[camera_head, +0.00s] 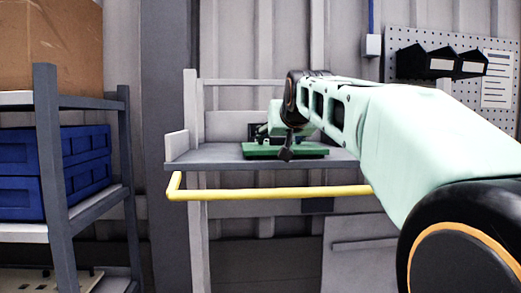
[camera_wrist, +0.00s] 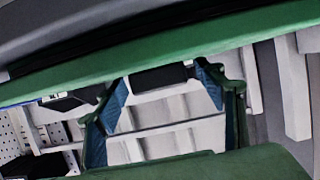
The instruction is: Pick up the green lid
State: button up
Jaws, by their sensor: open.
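The green lid (camera_head: 262,150) looks like a flat green slab lying on the grey shelf of the cart. In the wrist view, a long green edge that appears to be the lid (camera_wrist: 150,62) runs across the top. My gripper (camera_wrist: 162,80) is open, with its two blue-padded fingers spread apart and their tips close to this edge. I cannot tell whether they touch it. A black block with a white strip shows between the fingertips. In the head view my wrist hides part of the gripper, which is low over the lid.
The grey cart shelf (camera_head: 215,156) has a yellow rail (camera_head: 270,193) along its front. A rack with blue crates (camera_head: 85,160) and a cardboard box (camera_head: 50,45) stands at left. A pegboard (camera_head: 405,42) with black bins hangs at the back right. The shelf's left end is bare.

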jog(key=shift+s+r, duration=0.1)
jog(key=shift+s, duration=0.25)
jog(key=shift+c, duration=0.9)
jog(key=c, duration=0.5)
jog(key=shift+r, duration=0.1)
jog(key=c, duration=0.8)
jog(key=shift+r, duration=0.1)
jog(key=shift+r, duration=4.8)
